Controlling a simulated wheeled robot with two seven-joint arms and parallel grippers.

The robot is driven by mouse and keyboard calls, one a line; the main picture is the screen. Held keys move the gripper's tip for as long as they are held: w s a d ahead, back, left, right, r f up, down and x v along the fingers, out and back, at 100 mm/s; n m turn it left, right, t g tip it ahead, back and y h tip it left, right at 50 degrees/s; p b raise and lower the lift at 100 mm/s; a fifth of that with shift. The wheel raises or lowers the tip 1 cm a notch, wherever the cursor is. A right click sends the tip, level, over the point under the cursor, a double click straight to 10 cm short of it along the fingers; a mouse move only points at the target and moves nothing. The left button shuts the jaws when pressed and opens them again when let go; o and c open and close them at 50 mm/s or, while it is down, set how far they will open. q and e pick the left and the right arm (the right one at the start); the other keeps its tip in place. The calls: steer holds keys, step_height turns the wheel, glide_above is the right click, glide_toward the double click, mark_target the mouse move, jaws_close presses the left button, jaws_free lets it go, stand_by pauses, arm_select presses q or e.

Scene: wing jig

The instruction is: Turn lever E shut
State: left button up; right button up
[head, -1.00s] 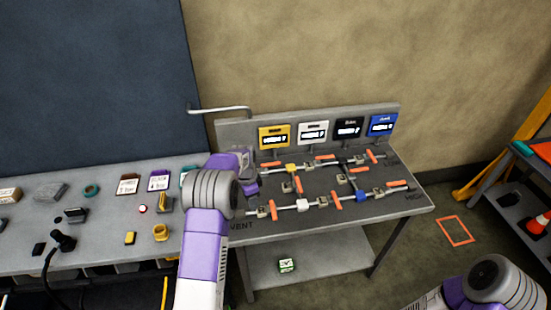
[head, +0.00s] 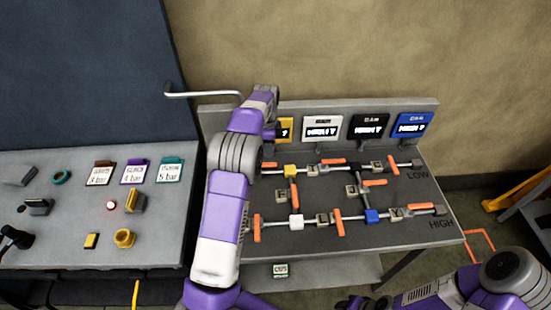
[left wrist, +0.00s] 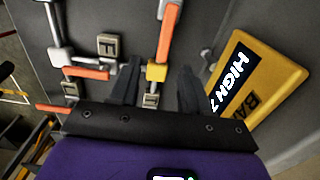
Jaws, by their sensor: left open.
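The jig panel carries several orange levers on silver pipes, each with a small tag. The tag letters are too small in the head view to tell which lever is E. My left gripper (head: 270,128) is over the panel's upper left; its fingers are mostly hidden behind the arm. In the left wrist view my left gripper (left wrist: 158,88) is open and empty, its dark fingers spread on either side of a yellow block (left wrist: 156,72). An orange lever (left wrist: 167,32) stands just beyond that block. Another orange lever (left wrist: 87,73) lies left of the fingers, near a tag (left wrist: 108,45).
Yellow, white, black and blue displays line the back; the blue display (head: 411,125) is rightmost. The yellow display (left wrist: 260,85) is close right of my fingers. A grey bench (head: 60,230) with cards and small parts stands left. A bent rod (head: 205,94) sticks out behind.

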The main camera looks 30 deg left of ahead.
mark_target(269, 164)
arm_select(q)
steer(key=shift+w+f, duration=0.2)
steer(key=shift+f, duration=0.4)
steer(key=f, duration=0.7)
steer(key=shift+w+f, duration=0.3)
steer(key=shift+f, duration=0.05)
jaws_close()
